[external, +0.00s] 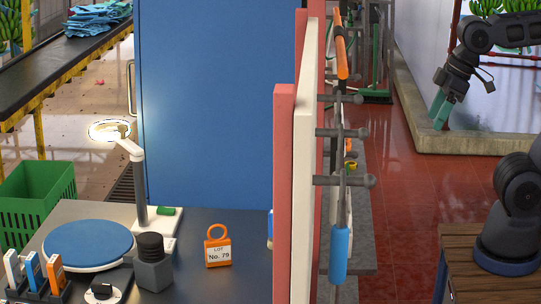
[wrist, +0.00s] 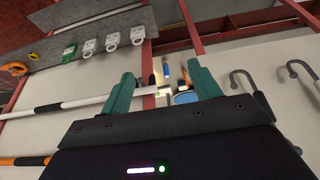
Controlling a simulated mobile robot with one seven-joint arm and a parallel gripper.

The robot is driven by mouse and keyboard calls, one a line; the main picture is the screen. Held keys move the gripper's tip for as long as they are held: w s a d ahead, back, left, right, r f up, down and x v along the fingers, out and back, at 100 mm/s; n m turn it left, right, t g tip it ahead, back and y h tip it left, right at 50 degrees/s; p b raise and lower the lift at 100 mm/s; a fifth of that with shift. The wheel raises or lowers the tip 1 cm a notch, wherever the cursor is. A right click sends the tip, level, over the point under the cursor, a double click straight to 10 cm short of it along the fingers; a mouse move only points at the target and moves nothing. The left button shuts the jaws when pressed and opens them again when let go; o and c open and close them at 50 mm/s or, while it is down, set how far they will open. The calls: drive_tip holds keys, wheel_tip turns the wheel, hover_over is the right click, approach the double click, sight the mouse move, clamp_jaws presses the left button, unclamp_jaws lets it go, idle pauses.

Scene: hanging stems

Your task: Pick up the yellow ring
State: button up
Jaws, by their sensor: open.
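A small yellow piece (external: 351,164), which may be the yellow ring, shows in the external view past the right side of the upright panel. It is partly hidden by the hanging tools and too small to make out its shape. My gripper (external: 440,106) is far to its right, pointing down with teal fingers. In the wrist view my gripper (wrist: 162,78) has its two teal fingers apart, with nothing held between them.
The upright panel (external: 303,190) carries pegs with hanging tools, one with a blue handle (external: 340,255). A grey ledge (external: 360,225) lies behind them. White tags (wrist: 112,40) and metal hooks (wrist: 240,78) show in the wrist view. Red floor (external: 410,190) is open before my arm.

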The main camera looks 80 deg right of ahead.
drive_tip(key=w+d+m+h, duration=0.1)
drive_tip(key=w+d+m, duration=0.3)
drive_tip(key=w+d, duration=0.7)
drive_tip(key=m+g+h, duration=0.2)
drive_tip(key=m+h, duration=0.1)
drive_tip(key=m, duration=0.4)
hover_over(352, 169)
drive_tip(key=s, duration=0.1)
drive_tip(key=f, duration=2.2)
drive_tip(key=a+f, duration=0.1)
drive_tip(key=f, duration=1.1)
drive_tip(key=shift+s, duration=0.2)
drive_tip(key=shift+x, duration=2.85)
drive_tip(key=shift+d+r, duration=0.1)
drive_tip(key=shift+d, duration=0.05)
